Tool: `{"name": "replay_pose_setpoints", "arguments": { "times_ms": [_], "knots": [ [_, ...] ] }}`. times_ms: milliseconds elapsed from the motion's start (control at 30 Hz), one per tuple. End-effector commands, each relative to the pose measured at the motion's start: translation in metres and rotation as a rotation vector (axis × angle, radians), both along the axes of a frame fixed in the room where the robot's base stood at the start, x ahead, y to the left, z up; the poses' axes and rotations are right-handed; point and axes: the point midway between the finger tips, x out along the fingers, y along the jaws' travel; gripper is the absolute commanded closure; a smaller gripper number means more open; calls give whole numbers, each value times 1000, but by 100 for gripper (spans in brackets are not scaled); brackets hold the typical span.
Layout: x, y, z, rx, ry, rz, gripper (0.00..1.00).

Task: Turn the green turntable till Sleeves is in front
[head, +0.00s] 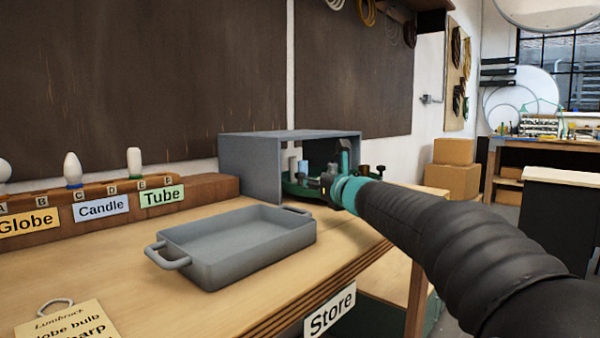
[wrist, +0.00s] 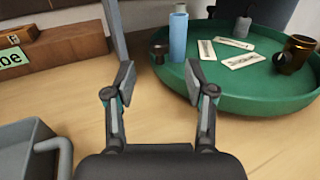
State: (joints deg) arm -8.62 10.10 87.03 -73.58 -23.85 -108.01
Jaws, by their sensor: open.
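The green turntable (wrist: 228,97) shows at the right of the wrist view, with a raised rim. On it stand a blue cylinder (wrist: 178,38), a small dark cup-like piece (wrist: 158,53), a brown metallic part (wrist: 297,52) and several white labels (wrist: 243,60) too small to read. I cannot tell which one says Sleeves. In the head view the turntable (head: 290,187) sits inside the grey open-fronted box, mostly hidden by my arm. My gripper (wrist: 161,78) is open and empty, with its right finger close to the turntable's left rim; I cannot tell if they touch.
A grey box (head: 248,165) encloses the turntable. A grey tray (head: 238,247) with handles stands on the bench in front. A wooden rack with Globe, Candle and Tube (head: 161,195) labels runs along the wall. A paper tag (head: 66,320) lies front left. Bare bench (head: 345,235) lies right of the tray.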

Motion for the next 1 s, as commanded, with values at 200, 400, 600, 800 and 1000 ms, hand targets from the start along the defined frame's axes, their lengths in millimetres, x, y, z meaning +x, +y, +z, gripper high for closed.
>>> {"name": "replay_pose_setpoints", "arguments": {
  "times_ms": [200,400,600,800,1000],
  "knots": [
    [33,22,1,1,2,2,45],
    [57,37,2,2,1,1,45],
    [71,46,1,3,2,1,45],
    [75,48,1,2,0,0,45],
    [75,47,0,3,1,0,50]
  ]
}}
